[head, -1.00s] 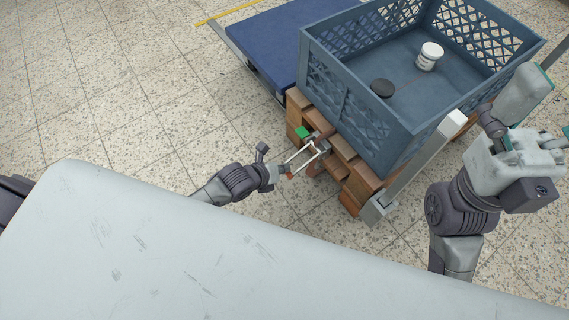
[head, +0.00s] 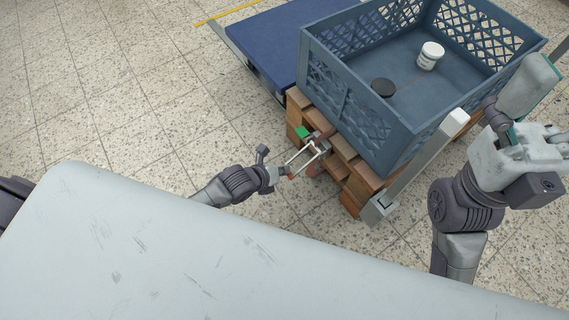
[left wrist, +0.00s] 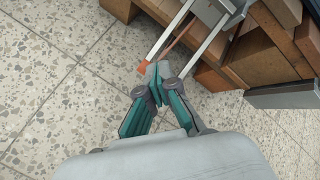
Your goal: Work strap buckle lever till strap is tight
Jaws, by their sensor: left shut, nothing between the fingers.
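The buckle lever (head: 303,158), a pale U-shaped metal frame, sticks out from the side of the wooden pallet stack. It also shows in the left wrist view (left wrist: 208,42). The buckle body (head: 321,146) sits at its inner end against the wood. A thin orange-brown strap (left wrist: 179,38) runs between the lever's bars in the left wrist view. My left gripper (head: 283,172) is at the lever's outer end. Its teal fingers (left wrist: 158,82) are shut with nothing between them, tips close to the bar end; I cannot tell whether they touch.
A grey post (head: 425,160) stands by the pallet's corner. A blue platform (head: 275,45) lies behind. Tiled floor at left is clear.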

